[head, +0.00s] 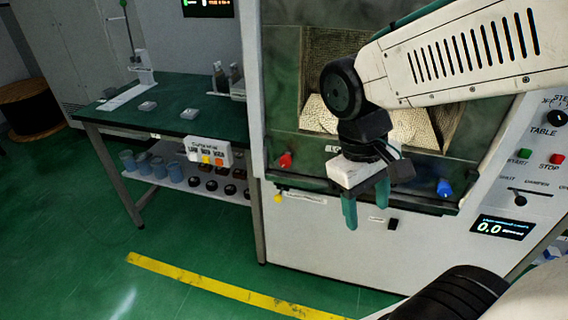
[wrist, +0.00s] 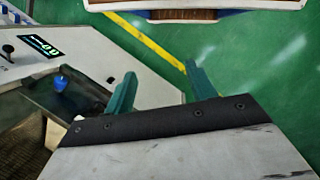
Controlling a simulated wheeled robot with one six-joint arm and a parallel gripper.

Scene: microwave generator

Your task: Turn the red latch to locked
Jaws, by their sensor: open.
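The red latch (head: 285,160) is on the lower left of the machine's door frame in the head view. It is small, and its exact angle is hard to tell. My gripper (head: 366,208) hangs in front of the machine, right of the red latch and apart from it, with its fingers pointing down. In the wrist view, my gripper's two green fingers (wrist: 158,88) are spread, with nothing between them. The red latch does not show in the wrist view. A blue latch (head: 444,187) is at the lower right of the door frame; it also shows in the wrist view (wrist: 61,83).
A yellow knob (head: 278,197) sits below the red latch. The control panel (head: 520,170) with a display is at right. A green-topped table (head: 190,115) with small items stands at left. The floor (head: 110,220) between table and yellow line is clear.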

